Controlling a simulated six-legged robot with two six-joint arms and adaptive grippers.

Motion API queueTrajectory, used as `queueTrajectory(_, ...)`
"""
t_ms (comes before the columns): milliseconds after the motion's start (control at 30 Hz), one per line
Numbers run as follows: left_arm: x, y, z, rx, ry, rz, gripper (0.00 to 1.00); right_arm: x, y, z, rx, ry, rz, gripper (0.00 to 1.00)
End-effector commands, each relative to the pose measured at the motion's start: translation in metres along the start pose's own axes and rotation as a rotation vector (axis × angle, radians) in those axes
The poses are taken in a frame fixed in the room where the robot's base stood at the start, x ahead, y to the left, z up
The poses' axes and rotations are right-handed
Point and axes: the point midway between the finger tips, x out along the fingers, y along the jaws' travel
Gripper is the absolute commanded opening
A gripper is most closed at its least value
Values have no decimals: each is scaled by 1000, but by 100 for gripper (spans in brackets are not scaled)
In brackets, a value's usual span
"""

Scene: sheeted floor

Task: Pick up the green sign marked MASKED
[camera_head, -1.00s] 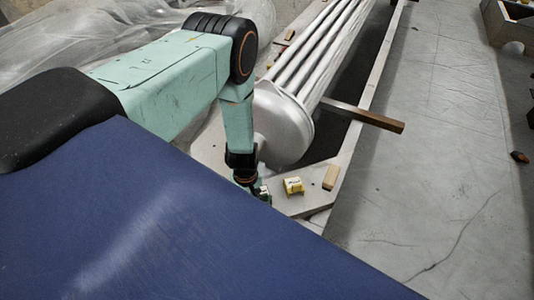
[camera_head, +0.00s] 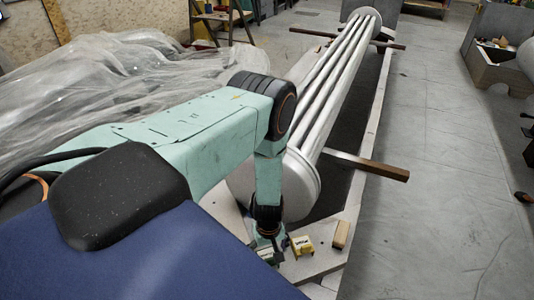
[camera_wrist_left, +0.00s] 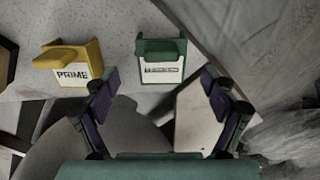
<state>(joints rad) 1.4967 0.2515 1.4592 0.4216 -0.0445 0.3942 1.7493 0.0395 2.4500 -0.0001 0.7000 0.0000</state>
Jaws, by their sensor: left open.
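The green sign (camera_wrist_left: 162,50) stands on a pale speckled slab in the left wrist view, with a white label whose dark lettering is hard to read. My left gripper (camera_wrist_left: 160,85) is open and empty, its two fingers spread on either side below the sign in the picture. The sign appears just beyond the fingertips, not held. In the head view my left gripper (camera_head: 274,246) hangs down at the slab's near end. I cannot make out the green sign clearly there. My right gripper is not in view.
A yellow sign marked PRIME (camera_wrist_left: 72,66) stands left of the green one; it also shows in the head view (camera_head: 302,246). A wooden block (camera_head: 341,234) is beside it. Grey floor (camera_head: 440,160) is open at right.

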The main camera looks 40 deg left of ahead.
Motion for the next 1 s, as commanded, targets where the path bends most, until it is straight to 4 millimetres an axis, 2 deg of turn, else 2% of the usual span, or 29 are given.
queueTrajectory(600,51,-3,0,-4,0,1,85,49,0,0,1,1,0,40)
queueTrajectory(1000,54,-3,-1,-2,1,1,84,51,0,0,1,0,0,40)
